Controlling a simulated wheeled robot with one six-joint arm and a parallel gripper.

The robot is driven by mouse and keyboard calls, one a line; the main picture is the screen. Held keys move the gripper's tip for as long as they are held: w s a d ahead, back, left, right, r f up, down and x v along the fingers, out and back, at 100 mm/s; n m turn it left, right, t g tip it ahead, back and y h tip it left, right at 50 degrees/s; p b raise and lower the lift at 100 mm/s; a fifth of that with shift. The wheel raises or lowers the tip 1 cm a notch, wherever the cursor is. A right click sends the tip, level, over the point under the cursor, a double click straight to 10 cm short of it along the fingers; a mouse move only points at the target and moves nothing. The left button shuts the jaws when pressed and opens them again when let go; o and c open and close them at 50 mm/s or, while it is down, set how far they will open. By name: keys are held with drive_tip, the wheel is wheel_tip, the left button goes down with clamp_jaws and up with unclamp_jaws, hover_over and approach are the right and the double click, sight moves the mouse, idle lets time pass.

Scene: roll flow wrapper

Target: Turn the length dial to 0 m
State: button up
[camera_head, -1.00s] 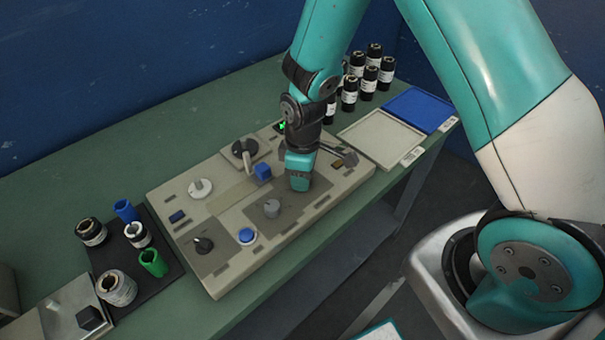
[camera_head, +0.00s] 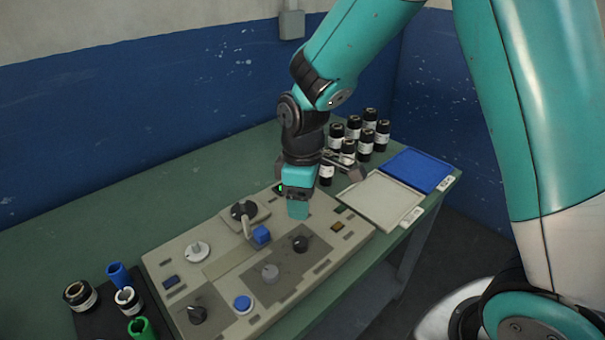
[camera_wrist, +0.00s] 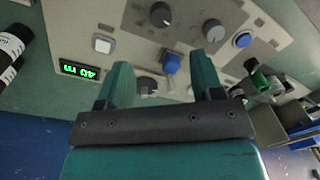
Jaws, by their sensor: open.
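A grey control panel (camera_head: 225,250) lies on the green bench. Its knobs include a black one (camera_head: 300,243) at right, a grey one (camera_head: 270,272) in the middle, a white one (camera_head: 197,251) and a black one (camera_head: 197,314) at lower left. I cannot read which is the length dial. A green display (camera_wrist: 79,69) seems to read 40 m; the arm partly hides it in the head view. My gripper (camera_head: 298,209) is open and empty above the panel's back right part, apart from the black knob. In the wrist view a blue block (camera_wrist: 171,62) shows between the fingers.
Several black bottles (camera_head: 367,140) stand behind, near my gripper. A pale tray (camera_head: 379,203) and a blue tray (camera_head: 417,169) lie to the right. Rolls and sleeves (camera_head: 125,299) stand at left.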

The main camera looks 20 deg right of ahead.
wheel_tip(320, 180, up, 6)
drive_tip(key=shift+d, duration=0.15)
drive_tip(key=shift+w, duration=0.1)
idle(0.4)
